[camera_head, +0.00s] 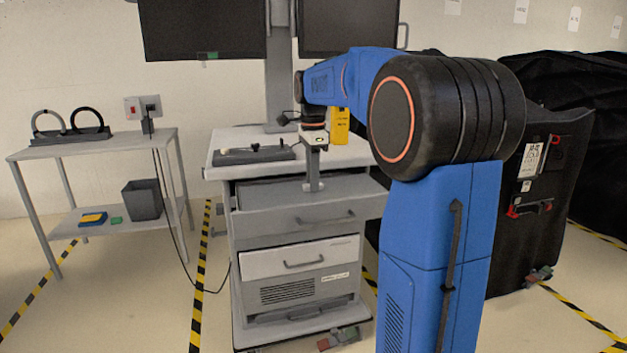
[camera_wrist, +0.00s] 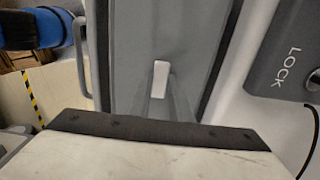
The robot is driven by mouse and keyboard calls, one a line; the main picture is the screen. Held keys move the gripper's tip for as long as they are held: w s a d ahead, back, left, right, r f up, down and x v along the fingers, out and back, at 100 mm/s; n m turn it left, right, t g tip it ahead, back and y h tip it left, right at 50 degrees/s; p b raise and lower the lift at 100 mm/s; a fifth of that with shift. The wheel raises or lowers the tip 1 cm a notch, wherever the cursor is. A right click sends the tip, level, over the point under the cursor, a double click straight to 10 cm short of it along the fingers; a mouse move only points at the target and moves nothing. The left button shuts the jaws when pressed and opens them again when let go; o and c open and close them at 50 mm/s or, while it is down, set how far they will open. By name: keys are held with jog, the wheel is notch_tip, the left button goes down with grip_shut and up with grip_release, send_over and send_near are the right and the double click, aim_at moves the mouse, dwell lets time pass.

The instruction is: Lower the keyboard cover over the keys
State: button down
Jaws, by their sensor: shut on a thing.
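The keyboard cover (camera_head: 265,194) is a flat grey panel across the pulled-out upper part of the grey cart, below its white top. It fills the middle of the wrist view (camera_wrist: 128,50), with a small pale tab (camera_wrist: 161,72) on it. My gripper (camera_head: 314,186) points down at the panel's middle. In the wrist view its fingers (camera_wrist: 161,95) are shut on the pale tab. No keys show; the panel or the cart top hides them. I cannot tell the panel's exact tilt or whether its edge touches the tray.
The cart top (camera_head: 225,140) carries a dark bar with knobs (camera_head: 254,153), and two monitors (camera_head: 203,28) rise behind. A "LOCK" plate (camera_wrist: 290,50) is close on the right in the wrist view. A side table (camera_head: 90,146) stands left. A black-covered cart (camera_head: 560,90) stands right.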

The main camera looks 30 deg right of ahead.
jog(key=shift+w+d, duration=0.2)
jog(key=shift+w, duration=0.4)
jog(key=shift+w+d, duration=0.15)
jog(key=shift+w, duration=0.4)
jog(key=shift+f, duration=0.9)
jog(key=c, duration=1.5)
grip_release()
jog(key=shift+c, duration=0.2)
notch_tip(320, 180, up, 17)
jog(key=shift+r, duration=0.2)
